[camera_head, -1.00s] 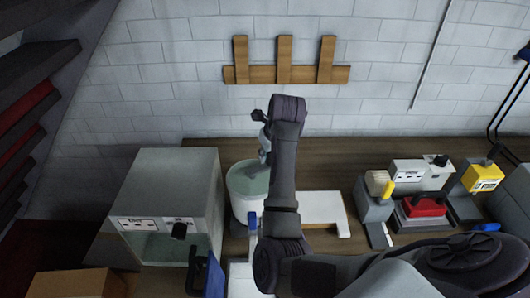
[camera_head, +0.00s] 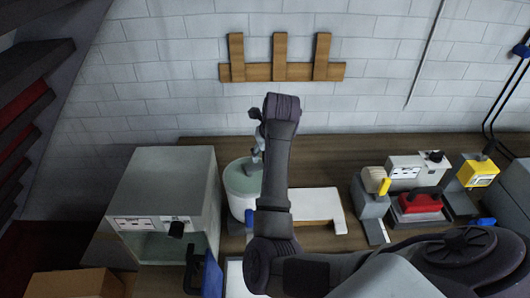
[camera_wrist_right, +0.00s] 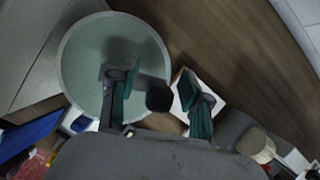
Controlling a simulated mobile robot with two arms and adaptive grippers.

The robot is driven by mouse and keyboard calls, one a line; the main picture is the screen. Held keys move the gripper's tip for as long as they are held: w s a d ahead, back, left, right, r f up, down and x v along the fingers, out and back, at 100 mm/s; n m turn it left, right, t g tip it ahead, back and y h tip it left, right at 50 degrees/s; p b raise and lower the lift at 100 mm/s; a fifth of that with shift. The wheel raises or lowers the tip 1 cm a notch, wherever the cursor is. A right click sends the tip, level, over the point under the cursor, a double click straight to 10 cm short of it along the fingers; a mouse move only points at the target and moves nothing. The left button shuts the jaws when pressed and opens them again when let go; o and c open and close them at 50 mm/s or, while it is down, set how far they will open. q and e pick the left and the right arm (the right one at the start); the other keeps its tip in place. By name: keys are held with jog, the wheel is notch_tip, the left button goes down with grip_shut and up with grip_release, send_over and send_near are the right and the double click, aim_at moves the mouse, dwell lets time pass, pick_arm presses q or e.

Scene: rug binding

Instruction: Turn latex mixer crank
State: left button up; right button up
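The latex mixer (camera_head: 241,200) is a pale round tub with a greenish top, just right of the grey box on the bench. It also shows in the right wrist view (camera_wrist_right: 82,50) as a large green disc with a pale rim. A black round crank knob (camera_wrist_right: 159,97) stands between the two fingers of my right gripper (camera_wrist_right: 160,108). The fingers are apart, one on each side of the knob, with gaps visible. In the head view my right gripper (camera_head: 254,163) points down over the mixer, and my forearm hides part of it. My left gripper is not in view.
A grey box with a glass front (camera_head: 165,190) stands close left of the mixer. A white board (camera_head: 318,205) lies to its right. A red-topped tool (camera_head: 420,204) and a yellow device (camera_head: 480,173) stand farther right. A wooden rack (camera_head: 281,71) hangs on the wall.

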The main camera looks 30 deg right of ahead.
jog(key=v, duration=0.7)
jog(key=shift+r, duration=0.25)
